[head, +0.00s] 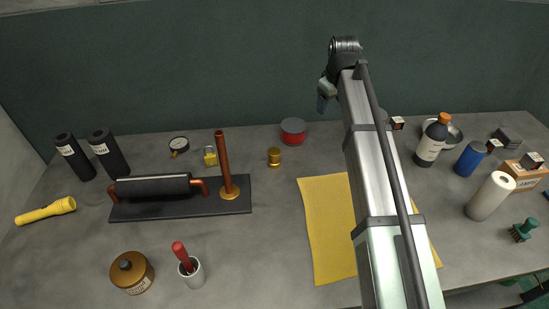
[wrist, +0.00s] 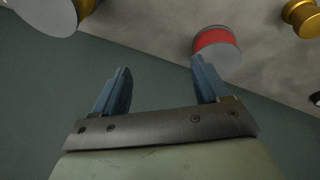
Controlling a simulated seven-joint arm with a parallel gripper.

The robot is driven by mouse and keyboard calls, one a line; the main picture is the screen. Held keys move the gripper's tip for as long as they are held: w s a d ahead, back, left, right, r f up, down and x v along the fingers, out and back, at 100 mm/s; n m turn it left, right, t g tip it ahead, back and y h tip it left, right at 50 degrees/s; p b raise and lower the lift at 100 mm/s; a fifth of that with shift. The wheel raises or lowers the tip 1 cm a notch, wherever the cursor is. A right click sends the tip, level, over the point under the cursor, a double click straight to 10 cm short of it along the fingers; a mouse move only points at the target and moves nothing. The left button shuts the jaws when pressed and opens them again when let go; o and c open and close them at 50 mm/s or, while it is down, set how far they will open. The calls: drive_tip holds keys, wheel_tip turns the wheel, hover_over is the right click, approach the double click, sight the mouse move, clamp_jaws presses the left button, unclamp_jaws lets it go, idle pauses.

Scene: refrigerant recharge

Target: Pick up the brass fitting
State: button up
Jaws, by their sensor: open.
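The brass fitting (head: 274,157) is a small gold cylinder standing on the table, just left of the red tin in the head view. In the wrist view the brass fitting (wrist: 302,17) shows at the top right corner, outside the fingers. My gripper (head: 323,97) is raised near the back wall, up and to the right of the fitting. In the wrist view its two blue fingers (wrist: 161,85) are apart with nothing between them.
The red tin (head: 293,131) stands right of the fitting. A copper pipe (head: 225,165) rises from a black base (head: 160,208) to its left. A yellow cloth (head: 327,225) lies to its right front. A gold and grey object (wrist: 62,12) shows top left in the wrist view.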

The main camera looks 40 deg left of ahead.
sight(274, 151)
drive_tip(key=s+a+n+g+h, duration=0.1)
drive_tip(key=s+a+n+g, duration=0.15)
drive_tip(key=s, duration=0.65)
drive_tip(key=s+a+n+g+h, duration=0.1)
drive_tip(key=s+a, duration=0.3)
drive_tip(key=s, duration=0.6)
drive_tip(key=shift+t, duration=0.25)
drive_tip(key=shift+a+f, duration=0.2)
drive_tip(key=shift+f, duration=3.2)
drive_tip(key=shift+a+f, duration=0.15)
drive_tip(key=shift+f, duration=3.2)
drive_tip(key=shift+c, duration=0.5)
drive_tip(key=c, duration=1.2)
